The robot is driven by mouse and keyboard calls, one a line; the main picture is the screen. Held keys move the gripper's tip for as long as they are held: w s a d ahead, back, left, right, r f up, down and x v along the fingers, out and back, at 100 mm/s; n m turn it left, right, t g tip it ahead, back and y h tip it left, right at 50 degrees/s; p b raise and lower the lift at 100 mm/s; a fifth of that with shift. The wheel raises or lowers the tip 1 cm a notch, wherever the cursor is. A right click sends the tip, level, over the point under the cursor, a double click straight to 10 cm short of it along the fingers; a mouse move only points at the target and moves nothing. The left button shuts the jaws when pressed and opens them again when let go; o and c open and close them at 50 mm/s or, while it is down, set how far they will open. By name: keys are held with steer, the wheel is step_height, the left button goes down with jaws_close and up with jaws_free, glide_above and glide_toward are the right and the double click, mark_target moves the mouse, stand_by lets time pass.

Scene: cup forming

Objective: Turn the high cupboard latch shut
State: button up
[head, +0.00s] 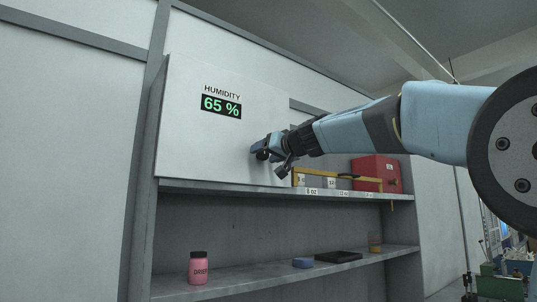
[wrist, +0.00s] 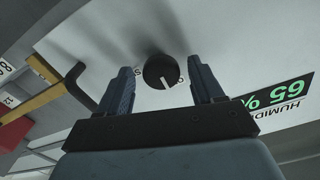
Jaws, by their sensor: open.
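The cupboard (head: 205,140) is a tall pale box on the upper shelf, with a green humidity readout of 65 % on its face. Its latch is a round black knob (wrist: 161,71) with a white pointer line, seen in the wrist view between my fingers, with partly hidden letters beside it. My gripper (wrist: 165,88) is open, with one finger on each side of the knob; I cannot tell whether the fingers touch it. In the head view my gripper (head: 262,152) is at the lower right of the cupboard face and hides the knob.
A yellow-handled tool (head: 335,176) and a red box (head: 378,172) are on the upper shelf, right of the cupboard. The lower shelf holds a pink bottle (head: 198,268), a blue block (head: 303,262) and a black tray (head: 338,257). The shelf edge (head: 230,188) runs just below my gripper.

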steer(key=shift+c, duration=0.4)
steer(key=c, duration=0.9)
steer(key=shift+d, duration=0.2)
steer(key=shift+c, duration=0.4)
steer(key=shift+a, duration=0.15)
